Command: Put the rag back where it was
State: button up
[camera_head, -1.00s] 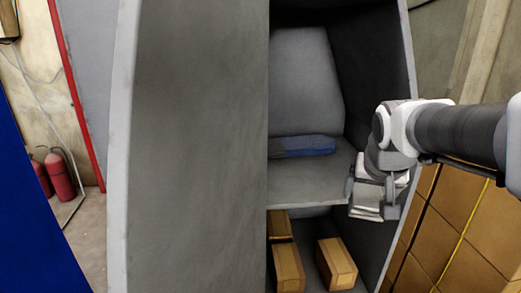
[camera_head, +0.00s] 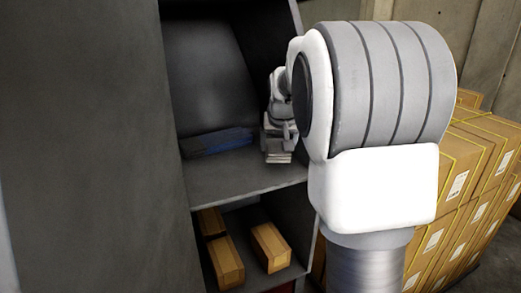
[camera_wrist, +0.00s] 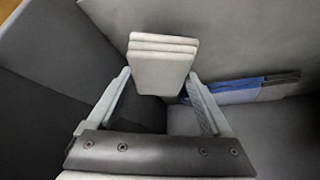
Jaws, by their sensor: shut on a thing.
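My gripper (camera_head: 280,137) is inside the grey cabinet, at the right of the upper shelf, beside the right wall. It is shut on a folded, light grey rag (camera_wrist: 163,68), seen as a stack of layers between the two fingers (camera_wrist: 160,82) in the wrist view. In the head view the rag (camera_head: 278,157) shows just below the gripper, low over the shelf (camera_head: 240,178); I cannot tell whether it touches it. A folded blue and dark grey cloth (camera_head: 218,142) lies on the shelf to the left, apart from the rag.
Several cardboard boxes (camera_head: 270,247) stand on the lower shelf. The grey cabinet door or side (camera_head: 90,150) fills the left. Stacked cartons (camera_head: 470,180) stand right of the cabinet. The shelf in front of the blue cloth is clear.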

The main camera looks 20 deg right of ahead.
aim_at(278, 148)
jog(key=shift+w+d, duration=0.15)
jog(key=shift+w, duration=0.25)
jog(key=shift+w+f, duration=0.15)
jog(key=shift+f, duration=1.6)
jog(key=shift+f, duration=0.15)
jog(key=o, duration=1)
